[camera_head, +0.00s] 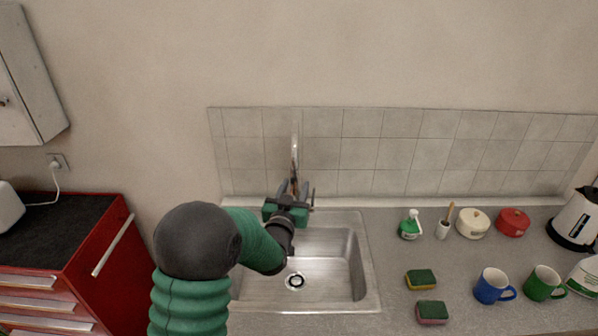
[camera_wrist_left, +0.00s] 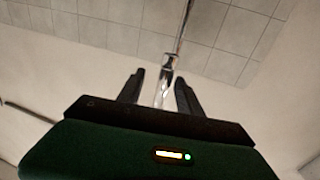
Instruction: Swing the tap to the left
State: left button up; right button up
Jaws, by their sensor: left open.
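The chrome tap (camera_head: 295,155) rises behind the sink, near the tiled wall. In the left wrist view the tap (camera_wrist_left: 168,66) runs up between the fingers of my left gripper. My left gripper (camera_head: 295,187) is open, with one finger on each side of the tap; I cannot tell whether either finger touches it. The gripper and arm hide the tap's base in the head view. The right gripper is not in view.
The steel sink (camera_head: 362,275) lies below my left arm. To its right on the counter are sponges (camera_head: 421,279), a soap bottle (camera_head: 410,226), a blue mug (camera_head: 491,287), a green mug (camera_head: 541,284) and a kettle (camera_head: 578,220). A red cabinet (camera_head: 115,260) stands at left.

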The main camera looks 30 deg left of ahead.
pick_arm(q)
jog(key=x, duration=0.2)
jog(key=p+x, duration=0.1)
jog(key=x, duration=0.1)
jog(key=a+x, duration=0.1)
jog(key=x, duration=0.1)
jog(key=shift+s+f, duration=0.2)
jog(key=shift+f, duration=0.05)
jog(key=shift+w+a+f, duration=0.15)
jog(key=shift+a, duration=0.05)
jog(key=shift+d, duration=0.15)
jog(key=shift+s+d+r, duration=0.3)
jog(key=shift+d+r, duration=0.05)
jog(key=c, duration=0.5)
jog(key=shift+d, duration=0.15)
grip_shut()
jog(key=shift+a, duration=0.2)
